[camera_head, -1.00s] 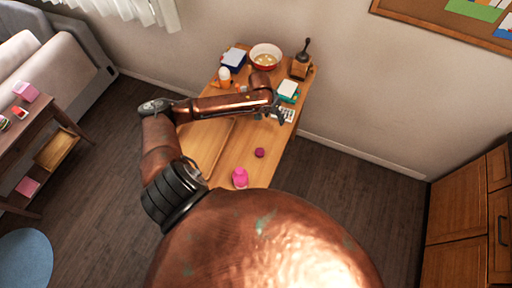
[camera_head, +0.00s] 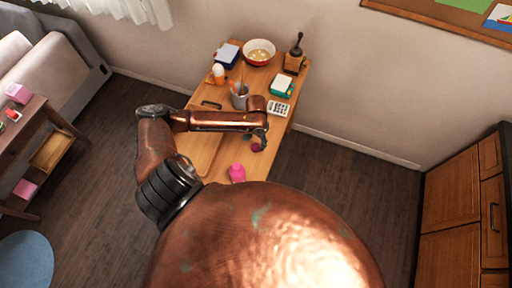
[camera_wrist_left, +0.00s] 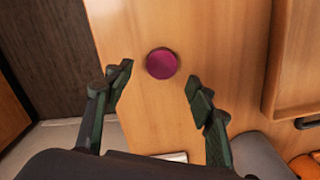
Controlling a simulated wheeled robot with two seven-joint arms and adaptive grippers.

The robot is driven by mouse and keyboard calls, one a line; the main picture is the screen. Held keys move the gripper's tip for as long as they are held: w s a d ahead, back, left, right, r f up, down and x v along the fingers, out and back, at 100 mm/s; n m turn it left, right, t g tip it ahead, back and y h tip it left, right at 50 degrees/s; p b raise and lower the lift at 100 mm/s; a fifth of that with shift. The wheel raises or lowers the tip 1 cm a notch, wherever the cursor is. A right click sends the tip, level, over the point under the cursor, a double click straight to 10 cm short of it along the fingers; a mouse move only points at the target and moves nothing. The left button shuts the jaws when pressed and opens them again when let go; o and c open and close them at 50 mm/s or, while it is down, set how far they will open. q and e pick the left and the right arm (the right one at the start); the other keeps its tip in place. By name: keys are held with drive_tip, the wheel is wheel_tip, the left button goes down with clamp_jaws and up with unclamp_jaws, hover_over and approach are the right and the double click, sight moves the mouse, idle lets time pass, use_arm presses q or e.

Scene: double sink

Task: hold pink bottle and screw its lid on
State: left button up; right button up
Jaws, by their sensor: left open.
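The pink bottle (camera_head: 237,173) stands on the wooden table near its front end, in the head view. The dark magenta lid (camera_head: 255,147) lies on the table a little beyond the bottle; it also shows in the left wrist view (camera_wrist_left: 161,63). My left gripper (camera_head: 262,136) is right by the lid in the head view. In the left wrist view my left gripper (camera_wrist_left: 157,84) has its two fingers spread wide, with the lid between and just beyond the fingertips, not touched. The bottle is outside the wrist view. My right gripper is not in view.
On the table's far part stand a red-rimmed bowl (camera_head: 259,52), a pen cup (camera_head: 239,97), a calculator (camera_head: 279,108), a teal-and-white box (camera_head: 281,86) and a wooden grinder (camera_head: 294,58). The table's front end around the bottle is clear.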

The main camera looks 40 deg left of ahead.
sight(256, 146)
use_arm(q)
drive_tip(key=shift+w+a+f+p, duration=0.1)
drive_tip(key=shift+f+p, duration=0.15)
drive_tip(key=shift+f, duration=1.05)
drive_tip(key=shift+w+f+p, duration=0.1)
drive_tip(key=shift+f+p, duration=0.15)
drive_tip(key=shift+f, duration=1)
drive_tip(key=shift+s, duration=0.1)
drive_tip(key=c, duration=0.8)
